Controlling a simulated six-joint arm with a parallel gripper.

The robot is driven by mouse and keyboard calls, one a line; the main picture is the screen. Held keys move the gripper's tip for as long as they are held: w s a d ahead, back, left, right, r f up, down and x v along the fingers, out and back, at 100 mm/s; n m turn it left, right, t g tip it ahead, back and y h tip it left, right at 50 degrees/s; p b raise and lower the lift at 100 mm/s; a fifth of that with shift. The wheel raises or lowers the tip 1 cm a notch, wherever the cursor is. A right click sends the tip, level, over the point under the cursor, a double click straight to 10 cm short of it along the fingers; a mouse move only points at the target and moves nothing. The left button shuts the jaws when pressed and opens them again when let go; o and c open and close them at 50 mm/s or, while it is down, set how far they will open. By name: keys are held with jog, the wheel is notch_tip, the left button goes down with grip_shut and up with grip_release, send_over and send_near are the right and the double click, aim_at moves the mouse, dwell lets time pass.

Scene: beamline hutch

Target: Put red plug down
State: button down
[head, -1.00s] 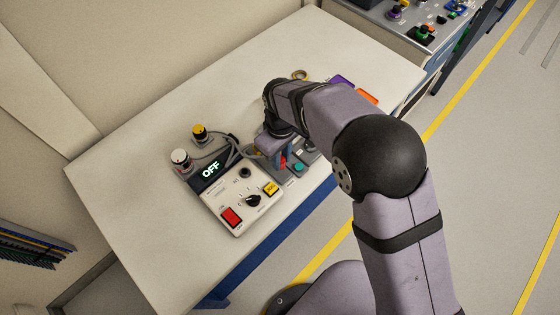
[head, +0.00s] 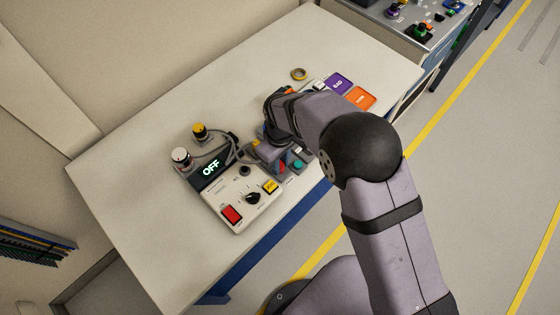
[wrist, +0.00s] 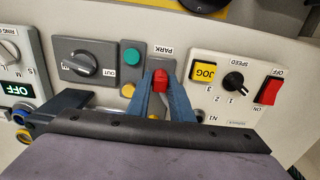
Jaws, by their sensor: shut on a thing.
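The red plug (wrist: 160,80) is between the fingertips of my gripper (wrist: 161,84) in the wrist view, and the gripper is shut on it. The plug is in front of the grey plate marked PARK (wrist: 161,66); I cannot tell whether it touches or sits in it. In the head view only a small bit of red (head: 282,169) shows beside my gripper (head: 279,163), low over the right end of the control gear. My wrist hides most of the plate there.
A grey knob unit (wrist: 88,62) and a green button (wrist: 131,55) are close by. Purple (head: 338,84) and orange (head: 360,97) pads lie farther right.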

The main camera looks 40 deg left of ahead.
jog(key=c, duration=1.6)
grip_release()
jog(key=shift+o, duration=0.2)
notch_tip(320, 180, up, 12)
jog(key=b, duration=0.4)
jog(key=w+d+r+m, duration=0.1)
jog(key=w+d+m, duration=0.3)
jog(key=w+d, duration=0.6)
jog(key=w+d+m, duration=0.2)
jog(key=d+m, duration=0.2)
jog(key=d, duration=0.9)
jog(key=s+d+f+m, duration=0.1)
jog(key=s+d+m, duration=0.3)
jog(key=d, duration=0.7)
jog(key=s+d+f+m, duration=0.2)
jog(key=s+d+m, duration=0.2)
jog(key=d, duration=0.7)
jog(key=shift+s+m, duration=0.25)
jog(key=shift+m, duration=0.75)
